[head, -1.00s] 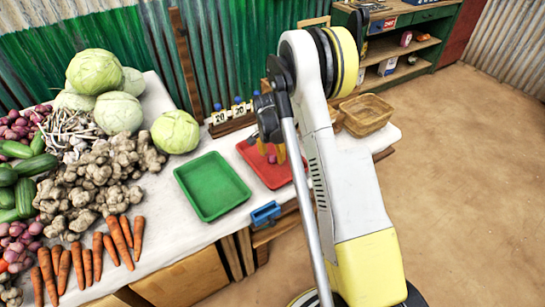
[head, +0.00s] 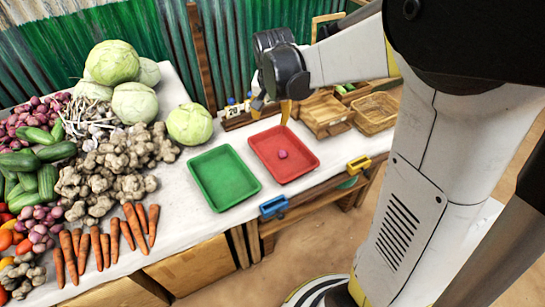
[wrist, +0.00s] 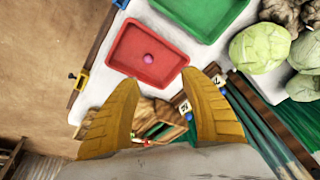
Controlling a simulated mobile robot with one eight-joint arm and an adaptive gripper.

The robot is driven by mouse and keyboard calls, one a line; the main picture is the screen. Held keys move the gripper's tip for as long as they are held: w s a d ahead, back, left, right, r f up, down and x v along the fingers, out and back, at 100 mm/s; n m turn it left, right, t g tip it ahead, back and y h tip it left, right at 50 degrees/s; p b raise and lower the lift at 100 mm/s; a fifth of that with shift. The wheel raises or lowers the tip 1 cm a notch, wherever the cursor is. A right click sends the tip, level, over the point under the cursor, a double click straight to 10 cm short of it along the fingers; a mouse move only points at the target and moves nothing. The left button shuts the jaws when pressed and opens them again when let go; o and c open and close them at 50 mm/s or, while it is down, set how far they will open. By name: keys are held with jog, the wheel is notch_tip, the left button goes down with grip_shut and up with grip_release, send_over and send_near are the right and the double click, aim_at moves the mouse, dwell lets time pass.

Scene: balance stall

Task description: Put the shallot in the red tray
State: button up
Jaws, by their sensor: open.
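The shallot (head: 282,154) is small, round and pink-purple, and lies in the red tray (head: 302,166) on the white-covered table. In the wrist view the shallot (wrist: 149,59) rests on the floor of the red tray (wrist: 120,66), apart from the tray walls. My gripper (head: 271,110) is above and behind the red tray's far edge. In the wrist view its two yellow fingers (wrist: 164,100) are wide apart with nothing between them, away from the shallot.
An empty green tray (head: 222,180) stands left of the red tray. Cabbages (head: 190,124), ginger and carrots (head: 136,228) cover the table's left side. Wooden baskets (head: 376,112) stand to the right. Blue (head: 273,206) and yellow (head: 359,165) clips sit at the front edge.

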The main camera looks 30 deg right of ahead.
jog(key=s+a+r+n+t, duration=0.2)
jog(key=s+a+r+n, duration=0.1)
jog(key=s, duration=0.6)
jog(key=s+a+r+n+t+y, duration=0.1)
jog(key=s+a+r+n+t, duration=0.1)
jog(key=s+a, duration=0.4)
jog(key=s+r+n, duration=0.1)
jog(key=s+n, duration=0.1)
jog(key=s, duration=0.2)
jog(key=shift+s+a+n, duration=0.2)
jog(key=shift+n, duration=0.2)
